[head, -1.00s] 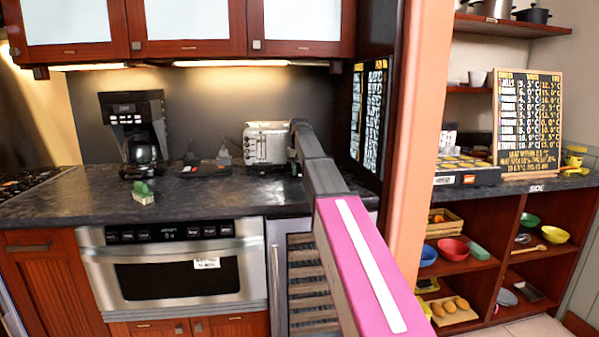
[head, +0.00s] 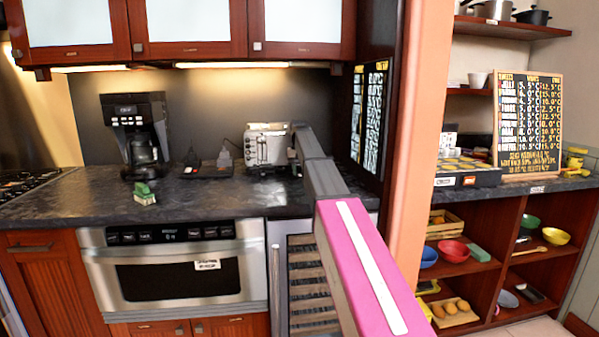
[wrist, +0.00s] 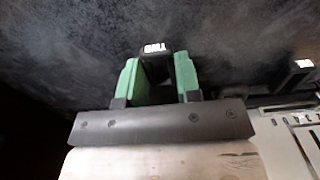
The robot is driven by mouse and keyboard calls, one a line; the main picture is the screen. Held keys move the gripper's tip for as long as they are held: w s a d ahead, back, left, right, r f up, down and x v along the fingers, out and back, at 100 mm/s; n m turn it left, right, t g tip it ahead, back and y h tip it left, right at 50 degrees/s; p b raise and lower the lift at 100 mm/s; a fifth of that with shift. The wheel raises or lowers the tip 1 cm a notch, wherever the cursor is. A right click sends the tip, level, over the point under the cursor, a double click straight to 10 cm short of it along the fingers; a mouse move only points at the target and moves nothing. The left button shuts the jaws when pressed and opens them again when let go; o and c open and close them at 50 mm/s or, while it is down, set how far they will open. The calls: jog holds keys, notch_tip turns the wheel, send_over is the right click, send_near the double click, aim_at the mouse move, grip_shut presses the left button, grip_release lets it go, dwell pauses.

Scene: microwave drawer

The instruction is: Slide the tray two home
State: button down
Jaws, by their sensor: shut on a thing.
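In the wrist view, a black tab (wrist: 154,50) with a white label that reads TWO sits between the two green fingers of my gripper (wrist: 158,75). The fingers are shut on this tab. No separate tray body can be made out behind it. A second black tab (wrist: 292,76) with a white label too small to read is to the right, apart from my gripper. In the head view, my arm reaches over the counter to the right side of the silver toaster (head: 265,148), and my gripper is hidden there.
A slotted silver surface (wrist: 300,125) lies close to the right of my gripper. On the dark counter (head: 75,195) stand a coffee maker (head: 138,125) and a small green-topped object (head: 144,193). An orange pillar (head: 412,150) rises right of my arm. The front counter is mostly clear.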

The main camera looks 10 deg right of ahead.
jog(key=shift+w+r, duration=0.25)
jog(key=shift+w, duration=1.05)
jog(key=c, duration=0.7)
grip_release()
jog(key=shift+c, duration=0.2)
jog(key=shift+s+d, duration=0.1)
jog(key=shift+s, duration=0.05)
jog(key=shift+s+d+r, duration=0.1)
jog(key=shift+s+d, duration=0.3)
jog(key=shift+s, duration=0.8)
jog(key=shift+s+a+r, duration=0.1)
jog(key=shift+s+r, duration=0.2)
jog(key=shift+s, duration=0.85)
jog(key=shift+s+d+r, duration=0.1)
jog(key=shift+s+r, duration=0.25)
jog(key=shift+s, duration=0.85)
jog(key=shift+s+a+r, duration=0.1)
jog(key=shift+s+r, duration=0.2)
jog(key=shift+s, duration=0.85)
